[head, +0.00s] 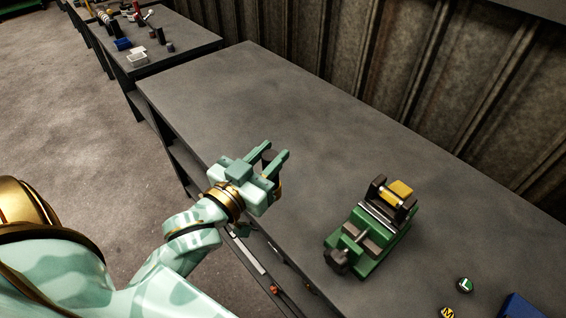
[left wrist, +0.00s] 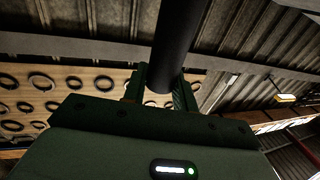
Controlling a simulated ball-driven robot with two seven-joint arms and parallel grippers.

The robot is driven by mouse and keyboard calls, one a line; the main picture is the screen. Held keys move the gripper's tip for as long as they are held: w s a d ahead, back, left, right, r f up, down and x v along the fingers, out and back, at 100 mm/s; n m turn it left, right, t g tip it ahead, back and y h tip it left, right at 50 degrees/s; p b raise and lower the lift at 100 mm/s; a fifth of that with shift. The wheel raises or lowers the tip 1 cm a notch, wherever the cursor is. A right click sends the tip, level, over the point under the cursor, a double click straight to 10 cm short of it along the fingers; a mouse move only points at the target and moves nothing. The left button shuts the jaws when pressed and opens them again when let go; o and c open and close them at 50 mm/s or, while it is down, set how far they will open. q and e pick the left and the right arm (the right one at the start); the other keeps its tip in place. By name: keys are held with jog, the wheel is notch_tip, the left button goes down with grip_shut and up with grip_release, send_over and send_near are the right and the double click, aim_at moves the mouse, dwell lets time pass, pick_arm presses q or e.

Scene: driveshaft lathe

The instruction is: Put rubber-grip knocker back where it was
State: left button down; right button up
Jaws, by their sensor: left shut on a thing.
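My left gripper (head: 272,160) is over the near edge of the long grey bench and shut on a dark cylindrical thing. This looks like the grip of the rubber-grip knocker (head: 269,156), seen nearly end-on between the fingers in the head view. In the left wrist view a thick black shaft (left wrist: 176,45) runs up from between the fingers (left wrist: 160,88) and out of the top of the picture. The knocker's other end cannot be made out. My right gripper is not in view.
A green vise (head: 370,232) with a yellow block (head: 400,188) stands on the grey bench (head: 300,110). Two round badges and a blue item (head: 522,306) lie at lower right. A farther table holds a clear tray (head: 137,58) and several tools. The bench's middle is clear.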

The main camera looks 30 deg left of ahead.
pick_arm(q)
jog(key=w+a+f+b, duration=0.1)
jog(key=w+f+b, duration=0.4)
jog(key=w+f, duration=0.5)
jog(key=shift+w+f+b, duration=0.35)
jog(key=shift+f+b, duration=0.05)
jog(key=shift+f, duration=0.5)
jog(key=c, duration=1.1)
grip_release()
jog(key=shift+a+f, duration=0.1)
jog(key=shift+f, duration=0.05)
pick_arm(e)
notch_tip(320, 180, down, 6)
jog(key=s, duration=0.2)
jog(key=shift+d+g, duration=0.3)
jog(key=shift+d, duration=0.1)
pick_arm(q)
jog(key=s+p, duration=0.1)
jog(key=s, duration=1.1)
jog(key=shift+a+p, duration=0.3)
jog(key=shift+a, duration=0.05)
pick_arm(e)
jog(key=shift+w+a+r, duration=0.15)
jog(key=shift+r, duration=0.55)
